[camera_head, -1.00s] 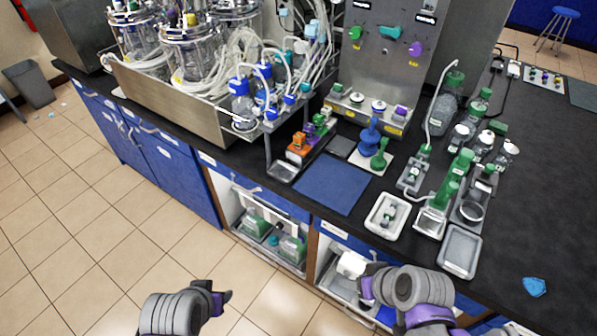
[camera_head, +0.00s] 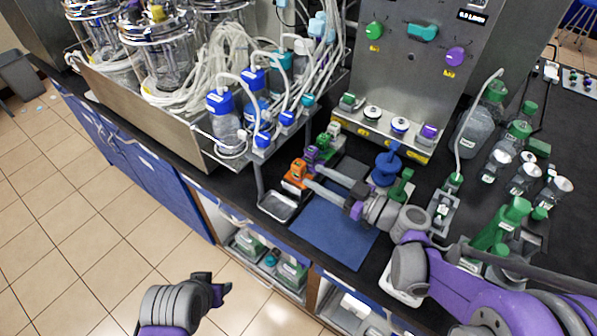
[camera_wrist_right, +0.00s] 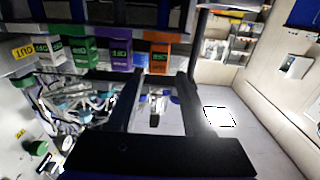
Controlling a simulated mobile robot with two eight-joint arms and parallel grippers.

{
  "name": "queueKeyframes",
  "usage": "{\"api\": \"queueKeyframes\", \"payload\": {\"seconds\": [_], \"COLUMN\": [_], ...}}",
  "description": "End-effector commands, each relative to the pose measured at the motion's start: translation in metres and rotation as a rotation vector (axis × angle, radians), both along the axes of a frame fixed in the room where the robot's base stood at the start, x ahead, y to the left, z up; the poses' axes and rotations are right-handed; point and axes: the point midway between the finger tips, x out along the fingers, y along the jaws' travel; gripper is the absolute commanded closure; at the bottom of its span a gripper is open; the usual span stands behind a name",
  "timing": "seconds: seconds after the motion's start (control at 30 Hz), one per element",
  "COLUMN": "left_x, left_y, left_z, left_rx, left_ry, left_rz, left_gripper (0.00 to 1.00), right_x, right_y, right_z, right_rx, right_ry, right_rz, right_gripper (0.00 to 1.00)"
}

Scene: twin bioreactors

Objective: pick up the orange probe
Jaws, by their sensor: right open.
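The orange probe (camera_head: 296,174) stands at the front end of a short row of coloured blocks, beside the blue mat. In the right wrist view its orange block (camera_wrist_right: 158,54) is the rightmost of the row, just beyond the fingertips. My right gripper (camera_head: 309,177) is open. Its two fingers point at the orange probe, one tip to either side of its width as seen from the wrist; whether they touch it I cannot tell. The right gripper also shows in the wrist view (camera_wrist_right: 161,74). My left gripper (camera_head: 218,289) hangs over the floor, away from the bench.
A purple block (camera_head: 312,154) and green ones stand right behind the orange probe. A metal tray (camera_head: 278,207) lies in front of it. The blue mat (camera_head: 330,234) is under my right arm. A blue stand (camera_head: 385,168) and bottles with tubing (camera_head: 226,132) stand close by.

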Motion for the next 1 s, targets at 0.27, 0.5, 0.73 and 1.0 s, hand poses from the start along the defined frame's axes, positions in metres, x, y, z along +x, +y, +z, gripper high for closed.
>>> {"api": "queueKeyframes", "payload": {"seconds": [0.27,0.5,0.73,1.0], "left_x": [0.000,0.001,0.001,0.001], "left_y": [0.000,0.000,0.000,0.000], "left_z": [0.001,0.003,0.003,0.003], "left_rx": [0.000,0.000,0.000,0.000], "left_ry": [-0.001,-0.001,-0.001,-0.001], "left_rz": [0.000,0.000,0.000,0.000], "left_gripper": [0.50,0.50,0.50,0.50], "right_x": [0.016,0.034,0.037,0.037], "right_y": [0.023,0.048,0.051,0.051], "right_z": [0.000,0.000,0.000,0.000], "right_rx": [0.001,0.000,0.000,-0.001], "right_ry": [0.002,0.001,0.001,0.002], "right_rz": [0.003,0.002,-0.001,0.000], "right_gripper": [0.50,0.50,0.50,0.88]}}
